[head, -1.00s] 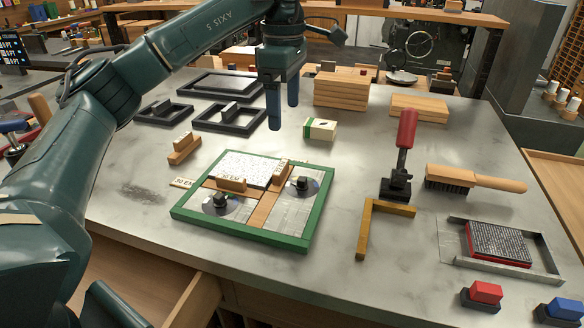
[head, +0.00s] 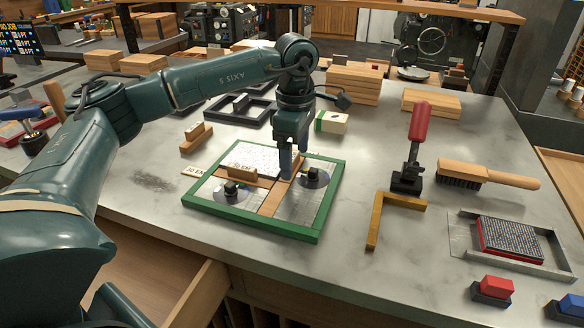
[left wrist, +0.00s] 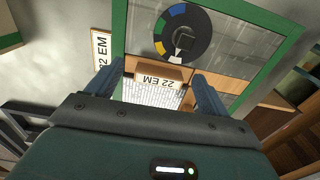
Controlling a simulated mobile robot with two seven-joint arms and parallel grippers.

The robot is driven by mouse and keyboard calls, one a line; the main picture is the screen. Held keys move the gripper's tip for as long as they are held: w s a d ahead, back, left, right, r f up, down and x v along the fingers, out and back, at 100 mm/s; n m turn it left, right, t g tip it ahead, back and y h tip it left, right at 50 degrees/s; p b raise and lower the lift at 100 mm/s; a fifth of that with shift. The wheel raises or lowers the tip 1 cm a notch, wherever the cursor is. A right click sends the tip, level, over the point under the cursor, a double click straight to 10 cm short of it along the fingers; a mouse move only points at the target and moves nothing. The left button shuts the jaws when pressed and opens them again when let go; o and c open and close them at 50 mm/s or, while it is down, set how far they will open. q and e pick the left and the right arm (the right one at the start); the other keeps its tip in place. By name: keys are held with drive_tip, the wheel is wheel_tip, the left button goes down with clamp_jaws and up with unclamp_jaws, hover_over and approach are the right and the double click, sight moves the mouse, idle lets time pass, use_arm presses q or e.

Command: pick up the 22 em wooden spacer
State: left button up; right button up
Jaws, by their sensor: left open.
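The 22 em wooden spacer (left wrist: 158,80) is a small wooden block with its 22 EM label readable in the left wrist view. My right gripper is not in view.
A 22 EM tag (left wrist: 101,50) lies outside the frame. A red-handled tool (head: 418,125), a brass angle (head: 377,222) and a brush (head: 487,175) stand to the right. Bare table lies between frame and angle.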

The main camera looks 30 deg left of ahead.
use_arm(q)
drive_tip(key=c, duration=1.1)
drive_tip(key=shift+r, duration=0.15)
